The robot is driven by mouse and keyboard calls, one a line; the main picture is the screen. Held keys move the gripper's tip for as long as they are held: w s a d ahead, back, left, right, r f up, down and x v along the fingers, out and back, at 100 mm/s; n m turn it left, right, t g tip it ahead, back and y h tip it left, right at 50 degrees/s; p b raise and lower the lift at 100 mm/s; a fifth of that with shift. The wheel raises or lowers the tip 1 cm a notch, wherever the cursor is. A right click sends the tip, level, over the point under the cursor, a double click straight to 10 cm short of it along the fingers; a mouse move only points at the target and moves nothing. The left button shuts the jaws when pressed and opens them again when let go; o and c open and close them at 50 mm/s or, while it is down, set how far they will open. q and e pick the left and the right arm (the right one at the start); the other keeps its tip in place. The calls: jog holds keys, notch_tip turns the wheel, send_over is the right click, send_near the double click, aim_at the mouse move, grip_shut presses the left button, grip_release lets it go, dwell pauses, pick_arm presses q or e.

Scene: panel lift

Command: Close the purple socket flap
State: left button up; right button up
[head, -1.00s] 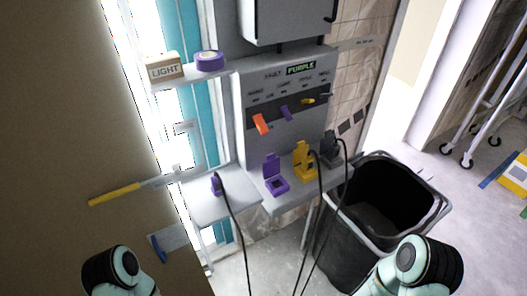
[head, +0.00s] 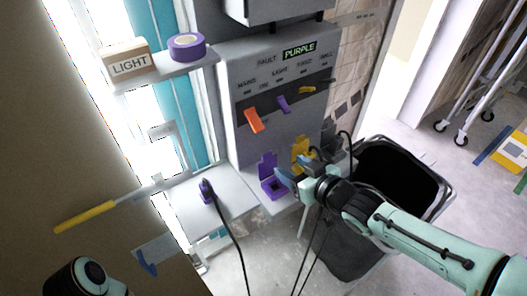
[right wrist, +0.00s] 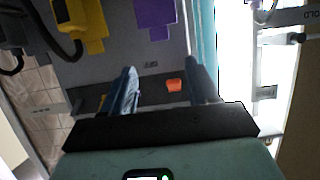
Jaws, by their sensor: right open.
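The purple socket (head: 273,188) sits on the grey ledge below the switch panel, and its flap (head: 267,163) stands upright at the back of it. The purple part also shows at the top of the right wrist view (right wrist: 155,15). My right gripper (head: 288,180) is open and empty, just to the right of the purple socket. In the head view it partly covers the yellow socket (head: 301,147). In the right wrist view the two fingers of my right gripper (right wrist: 162,72) are spread apart. Only part of my left arm shows; its gripper is out of view.
A purple plug (head: 207,192) with a black cable stands on the side shelf to the left. An orange lever (head: 253,120) and a purple lever (head: 284,104) are on the panel (head: 262,60). A black bin (head: 395,165) stands to the right.

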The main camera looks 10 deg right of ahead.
aim_at(268, 154)
jog(key=b+x, duration=0.3)
jog(key=x, duration=0.8)
jog(key=shift+a+f, duration=0.1)
jog(key=shift+f, duration=0.1)
jog(key=shift+w+a+f, duration=0.15)
jog(key=shift+w, duration=0.25)
pick_arm(q)
jog(key=f, duration=0.2)
jog(key=s+f, duration=0.1)
jog(key=f, duration=0.1)
jog(key=shift+s, duration=0.1)
pick_arm(e)
grip_shut()
